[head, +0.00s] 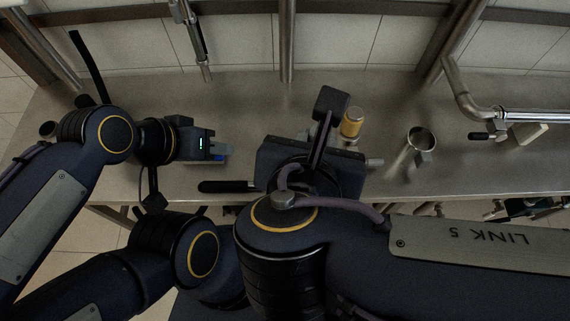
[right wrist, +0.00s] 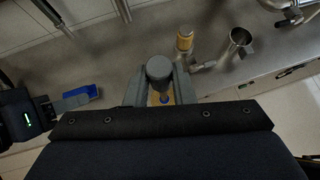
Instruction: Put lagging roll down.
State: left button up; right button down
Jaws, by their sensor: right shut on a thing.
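In the right wrist view my right gripper (right wrist: 160,94) is shut on a grey cylinder with a rounded end, which I take for the lagging roll (right wrist: 159,69). The roll points up between the two fingers. A tan patch with a blue spot shows just below it. In the head view my right arm and wrist hide most of this gripper and the roll. My left gripper (head: 212,148) is over the left part of the bench. A blue piece (right wrist: 80,95) shows at its fingers; I cannot tell whether it is held.
On the steel bench (head: 265,95), an amber jar with a metal lid (head: 352,123) stands just right of the right gripper. A metal cup (head: 421,138) stands farther right. A black handle (head: 228,186) lies near the front edge. Pipes line the back. The back-middle bench is clear.

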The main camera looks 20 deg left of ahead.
jog(key=w+a+f+b, duration=0.1)
jog(key=w+a+f, duration=0.6)
jog(key=w+f, duration=0.3)
notch_tip(320, 180, down, 3)
jog(key=shift+w+a+f, duration=0.1)
jog(key=shift+w+a, duration=0.05)
jog(key=shift+w, duration=0.05)
jog(key=shift+f, duration=0.1)
jog(key=shift+f+b, duration=0.15)
jog(key=shift+b, duration=0.2)
jog(key=c, duration=1.2)
grip_release()
jog(key=shift+c, duration=0.2)
